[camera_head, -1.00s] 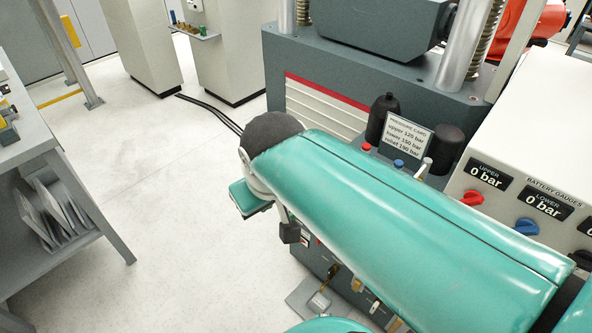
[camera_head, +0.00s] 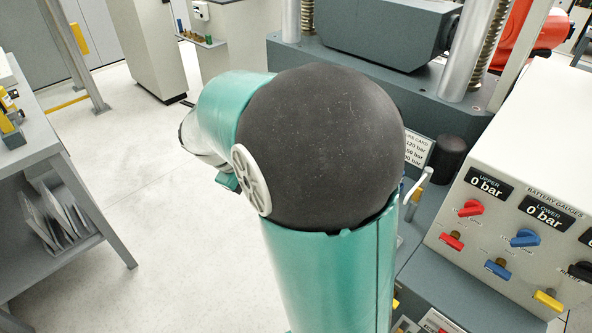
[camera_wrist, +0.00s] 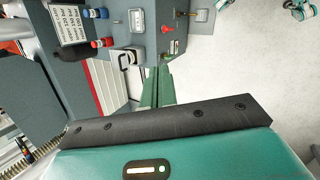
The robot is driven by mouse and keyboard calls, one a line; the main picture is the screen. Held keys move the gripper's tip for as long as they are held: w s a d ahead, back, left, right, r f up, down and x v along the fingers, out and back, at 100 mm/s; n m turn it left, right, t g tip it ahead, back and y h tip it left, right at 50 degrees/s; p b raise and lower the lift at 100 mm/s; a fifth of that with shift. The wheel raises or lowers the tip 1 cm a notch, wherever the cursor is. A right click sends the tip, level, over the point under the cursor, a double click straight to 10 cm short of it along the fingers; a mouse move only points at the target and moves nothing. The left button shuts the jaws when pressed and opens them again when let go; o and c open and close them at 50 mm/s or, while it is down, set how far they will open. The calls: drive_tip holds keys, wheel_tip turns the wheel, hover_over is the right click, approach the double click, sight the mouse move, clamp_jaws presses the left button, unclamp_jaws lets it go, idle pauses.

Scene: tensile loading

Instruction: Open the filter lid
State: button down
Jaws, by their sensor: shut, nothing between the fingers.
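My gripper (camera_wrist: 157,88) shows in the wrist view as two green fingers, closed together and empty. Beyond its tips is the dark grey front panel (camera_wrist: 148,42) of the machine. A pale rectangular fitting (camera_wrist: 125,60) sits on this panel just left of the fingertips, and a silver rectangular fitting (camera_wrist: 137,20) sits farther up. I cannot tell for sure which part is the filter lid. The fingers appear apart from these fittings. In the head view my arm hides the gripper and most of the front panel.
The gauge box (camera_head: 500,225) with coloured knobs stands at the right. A dark cylinder (camera_head: 447,158) and a pressure card (camera_head: 417,151) are beside my arm. A grey bench (camera_head: 60,150) stands at the left. The floor (camera_head: 140,230) between bench and machine is clear.

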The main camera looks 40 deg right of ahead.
drive_tip(key=w+d+f+n+g+h, duration=0.3)
drive_tip(key=w+d+f+n+h, duration=0.35)
drive_tip(key=d+f, duration=0.8)
drive_tip(key=w+d+f+n+t+h, duration=0.25)
drive_tip(key=f+n+h, duration=0.2)
drive_tip(key=f, duration=0.45)
drive_tip(key=w+d+f+n+t+h, duration=0.25)
drive_tip(key=f+n, duration=0.25)
drive_tip(key=f, duration=0.5)
drive_tip(key=w+d+r, duration=0.1)
drive_tip(key=d+r, duration=0.4)
drive_tip(key=d, duration=0.6)
drive_tip(key=shift+d+r+t+h, duration=0.2)
drive_tip(key=shift+d+t+h, duration=0.1)
drive_tip(key=shift+h, duration=0.15)
drive_tip(key=shift+w+r, duration=0.1)
drive_tip(key=shift+d+r+y, duration=0.1)
drive_tip(key=shift+r+y, duration=0.2)
